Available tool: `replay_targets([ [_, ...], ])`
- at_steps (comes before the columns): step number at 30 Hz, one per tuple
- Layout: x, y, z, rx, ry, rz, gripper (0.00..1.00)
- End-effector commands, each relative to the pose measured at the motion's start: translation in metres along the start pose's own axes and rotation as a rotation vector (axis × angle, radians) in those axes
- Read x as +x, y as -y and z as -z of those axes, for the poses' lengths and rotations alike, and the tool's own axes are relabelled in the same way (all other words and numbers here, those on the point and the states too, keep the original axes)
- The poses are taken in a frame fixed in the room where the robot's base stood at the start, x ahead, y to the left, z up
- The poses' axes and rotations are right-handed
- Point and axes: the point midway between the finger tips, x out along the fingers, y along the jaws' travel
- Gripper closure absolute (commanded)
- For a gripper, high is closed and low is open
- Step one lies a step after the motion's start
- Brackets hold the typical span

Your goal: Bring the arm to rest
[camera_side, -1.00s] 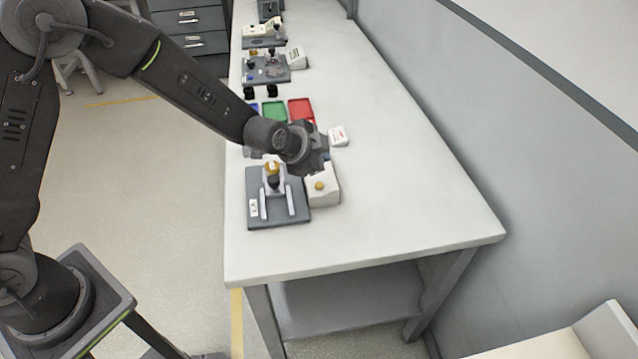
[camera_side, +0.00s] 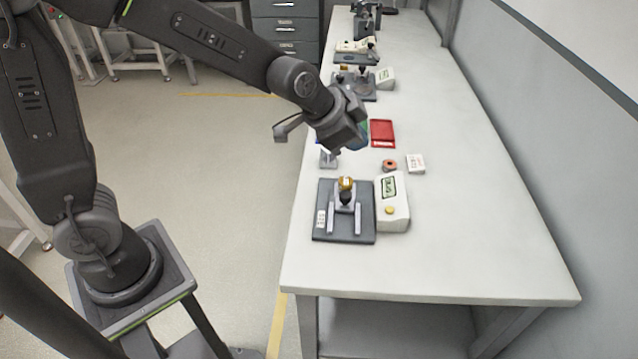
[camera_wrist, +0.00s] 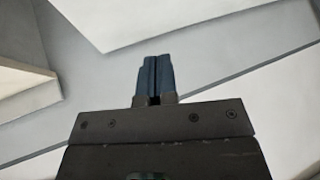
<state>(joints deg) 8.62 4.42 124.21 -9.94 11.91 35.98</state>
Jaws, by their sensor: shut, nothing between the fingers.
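My gripper (camera_wrist: 153,75) is shut and empty in the wrist view, its two blue fingers side by side over pale, flat surfaces. In the side view my gripper (camera_side: 358,138) hangs above the workbench, past the near fixture and in front of the trays, clear of the bench top. The fixture is a dark plate (camera_side: 328,198) with a grey upright stand (camera_side: 345,197) topped by a yellow-and-black part (camera_side: 346,186). A white device (camera_side: 392,205) with a green display and yellow button stands right of it.
A red tray (camera_side: 382,132), a red-and-dark ring-shaped part (camera_side: 390,165) and a small white box (camera_side: 415,163) lie near my gripper. More fixtures (camera_side: 355,85) stand farther along the bench. The bench's near right (camera_side: 480,250) is clear; a grey wall panel (camera_side: 560,160) runs along the right.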

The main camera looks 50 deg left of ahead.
Motion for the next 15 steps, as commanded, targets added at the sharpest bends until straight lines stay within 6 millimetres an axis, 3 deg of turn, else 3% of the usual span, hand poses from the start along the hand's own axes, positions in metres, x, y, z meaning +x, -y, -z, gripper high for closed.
replay_targets([
  [1, -0.025, 0.002, -0.006, -0.046, 0.007, 0.002, 1.00],
  [6, -0.091, -0.002, -0.038, -0.213, 0.069, -0.001, 1.00],
  [12, -0.153, -0.016, -0.088, -0.410, 0.147, 0.028, 1.00],
  [15, -0.173, -0.024, -0.110, -0.491, 0.181, 0.047, 1.00],
])
